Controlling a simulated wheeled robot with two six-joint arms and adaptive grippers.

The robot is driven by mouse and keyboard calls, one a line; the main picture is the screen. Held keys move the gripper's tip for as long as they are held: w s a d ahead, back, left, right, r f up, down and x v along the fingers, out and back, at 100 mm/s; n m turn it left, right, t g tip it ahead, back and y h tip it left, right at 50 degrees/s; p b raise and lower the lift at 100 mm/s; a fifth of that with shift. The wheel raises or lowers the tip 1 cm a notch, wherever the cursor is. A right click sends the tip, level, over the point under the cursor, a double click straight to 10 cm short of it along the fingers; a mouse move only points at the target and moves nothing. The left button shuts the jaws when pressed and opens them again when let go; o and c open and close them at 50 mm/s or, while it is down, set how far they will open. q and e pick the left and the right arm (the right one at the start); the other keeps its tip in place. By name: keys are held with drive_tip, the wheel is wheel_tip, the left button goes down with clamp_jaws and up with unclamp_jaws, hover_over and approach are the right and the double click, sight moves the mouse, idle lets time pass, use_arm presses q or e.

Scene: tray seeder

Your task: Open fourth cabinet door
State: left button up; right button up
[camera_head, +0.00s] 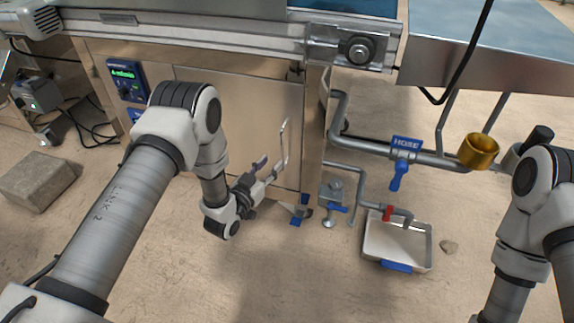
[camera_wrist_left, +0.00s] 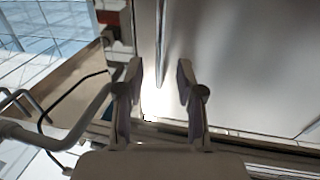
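A flat metal cabinet door (camera_head: 240,112) fills the front of the machine in the head view. A thin upright bar handle (camera_head: 284,143) stands near its right edge. My left gripper (camera_head: 270,167) is low in front of the door, close to the handle, with its two fingers apart. In the left wrist view my left gripper (camera_wrist_left: 160,75) is open. The handle (camera_wrist_left: 161,48) shows there as a thin bar ahead of the gap between the fingertips; I cannot tell whether it touches them. The door (camera_wrist_left: 250,60) spreads to the right. My right gripper is out of the head view.
A blue control box (camera_head: 126,80) is at the door's upper left. Right of the door are pipes with a blue HOSE valve (camera_head: 403,150), a metal tray (camera_head: 372,240) on the floor and a brass cup (camera_head: 478,151). A concrete block (camera_head: 38,178) lies left. Floor in front is clear.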

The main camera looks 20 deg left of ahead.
sight(281, 151)
use_arm(q)
drive_tip(key=b+x, duration=0.2)
drive_tip(key=x, duration=0.5)
drive_tip(key=shift+w+r+b, duration=0.1)
drive_tip(key=shift+b, duration=0.3)
clamp_jaws()
